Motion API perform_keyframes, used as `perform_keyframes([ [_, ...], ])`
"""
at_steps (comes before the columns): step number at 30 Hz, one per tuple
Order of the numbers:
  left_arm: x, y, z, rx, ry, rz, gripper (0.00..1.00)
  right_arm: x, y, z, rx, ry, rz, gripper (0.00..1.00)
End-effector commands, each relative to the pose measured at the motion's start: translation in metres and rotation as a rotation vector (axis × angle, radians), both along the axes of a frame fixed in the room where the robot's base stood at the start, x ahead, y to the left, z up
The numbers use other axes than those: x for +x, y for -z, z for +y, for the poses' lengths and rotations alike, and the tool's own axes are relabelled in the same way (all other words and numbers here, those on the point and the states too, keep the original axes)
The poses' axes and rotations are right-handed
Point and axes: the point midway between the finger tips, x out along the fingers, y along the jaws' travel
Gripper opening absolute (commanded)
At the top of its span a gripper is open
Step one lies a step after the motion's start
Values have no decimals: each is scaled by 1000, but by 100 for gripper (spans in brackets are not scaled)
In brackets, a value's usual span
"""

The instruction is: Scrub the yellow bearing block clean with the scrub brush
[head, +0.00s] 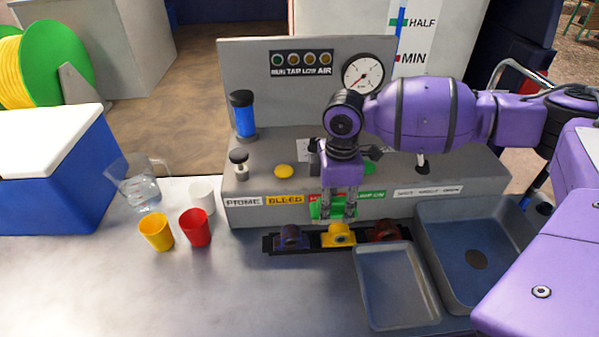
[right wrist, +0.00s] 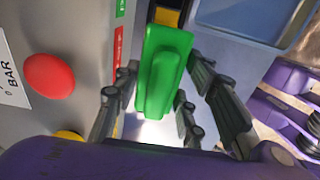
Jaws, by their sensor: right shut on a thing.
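The yellow bearing block (head: 338,236) sits in the middle of a dark rail in front of the panel, between a blue block (head: 290,237) and a red block (head: 385,231). My right gripper (head: 336,205) points down just above it and is shut on the green scrub brush (head: 345,212). In the right wrist view the brush (right wrist: 163,68) lies between the fingers, and a yellow patch (right wrist: 169,17), likely the block, shows past its end. I cannot tell whether the brush touches the block. My left gripper is not in view.
A grey tray (head: 397,323) and a sink (head: 511,208) are right of the rail. Yellow (head: 156,232), red (head: 195,228) and white cups (head: 202,196) and a clear pitcher (head: 140,191) stand left. The control panel (head: 250,165) rises behind. The front-left counter is clear.

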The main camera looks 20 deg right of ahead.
Motion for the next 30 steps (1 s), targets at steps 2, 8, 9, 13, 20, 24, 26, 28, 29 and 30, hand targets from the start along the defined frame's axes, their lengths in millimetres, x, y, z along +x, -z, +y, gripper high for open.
perform_keyframes([
  [2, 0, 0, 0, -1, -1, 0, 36, 1, -7, 1, 1, 0, 0, 14],
  [8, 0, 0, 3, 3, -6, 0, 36, 5, -25, 4, 1, 1, 0, 14],
  [9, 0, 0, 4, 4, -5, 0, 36, 5, -28, 4, 0, 2, 0, 14],
  [13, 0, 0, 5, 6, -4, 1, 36, 6, -34, 5, 1, 2, 1, 14],
  [20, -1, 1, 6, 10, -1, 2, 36, 6, -35, 5, 1, 2, 1, 14],
  [24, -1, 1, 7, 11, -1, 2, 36, 6, -35, 5, 1, 2, 1, 14],
  [26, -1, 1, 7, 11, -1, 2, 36, 6, -35, 5, 1, 2, 1, 14],
  [28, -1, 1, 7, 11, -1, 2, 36, 6, -35, 5, 1, 2, 1, 14],
  [29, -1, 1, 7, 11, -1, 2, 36, 6, -35, 5, 0, 2, 1, 14],
  [30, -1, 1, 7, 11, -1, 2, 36, 6, -35, 5, 0, 2, 1, 14],
])
